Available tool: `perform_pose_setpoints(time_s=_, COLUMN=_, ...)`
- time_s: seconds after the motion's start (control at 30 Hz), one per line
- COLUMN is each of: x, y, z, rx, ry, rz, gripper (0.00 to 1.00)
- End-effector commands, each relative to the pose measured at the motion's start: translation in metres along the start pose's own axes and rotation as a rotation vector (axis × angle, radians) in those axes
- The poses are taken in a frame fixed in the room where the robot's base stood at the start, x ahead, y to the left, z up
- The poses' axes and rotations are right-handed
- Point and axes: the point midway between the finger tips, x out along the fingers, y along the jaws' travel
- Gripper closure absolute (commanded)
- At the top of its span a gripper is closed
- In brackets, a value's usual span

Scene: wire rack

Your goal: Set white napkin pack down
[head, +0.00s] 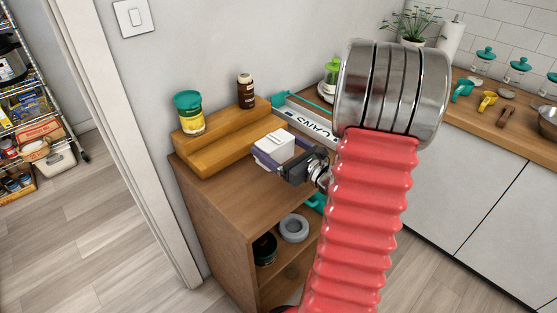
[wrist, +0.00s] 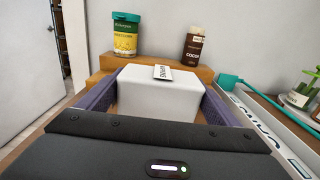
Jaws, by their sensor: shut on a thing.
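The white napkin pack (head: 275,147) is a small white block between the fingers of my gripper (head: 268,152), over the top of the wooden cabinet (head: 226,190). In the wrist view the napkin pack (wrist: 158,94) fills the space between the two purple fingers of my gripper (wrist: 158,95), with a small printed label on its top. My gripper is shut on it. Whether its underside touches the cabinet top is hidden.
A stepped wooden riser (head: 215,140) behind the pack holds a yellow jar with green lid (head: 189,113) and a brown cocoa bottle (head: 246,91). A long CANS tray (head: 305,121) lies to the right. The cabinet's front left top is clear.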

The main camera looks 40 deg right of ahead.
Motion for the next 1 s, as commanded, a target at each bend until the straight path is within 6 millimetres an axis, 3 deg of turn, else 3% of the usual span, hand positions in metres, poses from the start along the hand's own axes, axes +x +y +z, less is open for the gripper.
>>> perform_pose_setpoints(time_s=0.17, x=0.0, y=0.0, z=-0.016, rx=0.001, ry=-0.001, rz=0.0, gripper=0.38)
perform_pose_setpoints(time_s=0.6, x=0.0, y=0.0, z=-0.021, rx=0.001, ry=-0.001, rz=0.0, gripper=0.38)
perform_pose_setpoints(time_s=1.0, x=0.0, y=0.0, z=-0.057, rx=0.002, ry=-0.001, rz=0.0, gripper=0.38)
